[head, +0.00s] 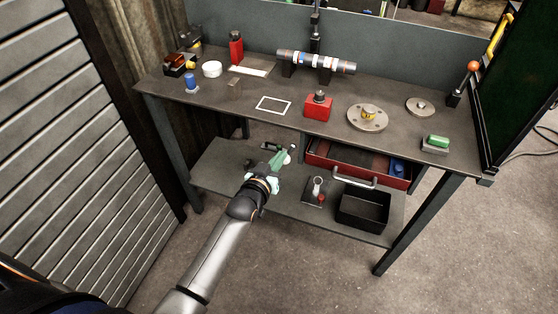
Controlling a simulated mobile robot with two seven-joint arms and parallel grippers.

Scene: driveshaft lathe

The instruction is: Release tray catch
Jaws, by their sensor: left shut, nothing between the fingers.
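A red tray (398,182) sits like a drawer under the right half of the bench top, with a light handle (353,178) on its front. A blue item (398,165) lies inside it at the right. My left gripper (288,152) is just left of the tray's left end, below the bench top's front edge. It is shut and empty. I cannot make out the tray's catch; the gripper and wrist cover part of that area. I cannot tell whether the fingers touch anything. My right gripper is out of view.
The bench top (220,105) holds a shaft (315,61) on supports, a red block (318,106), a round flange (368,116) and a green-topped block (436,143).

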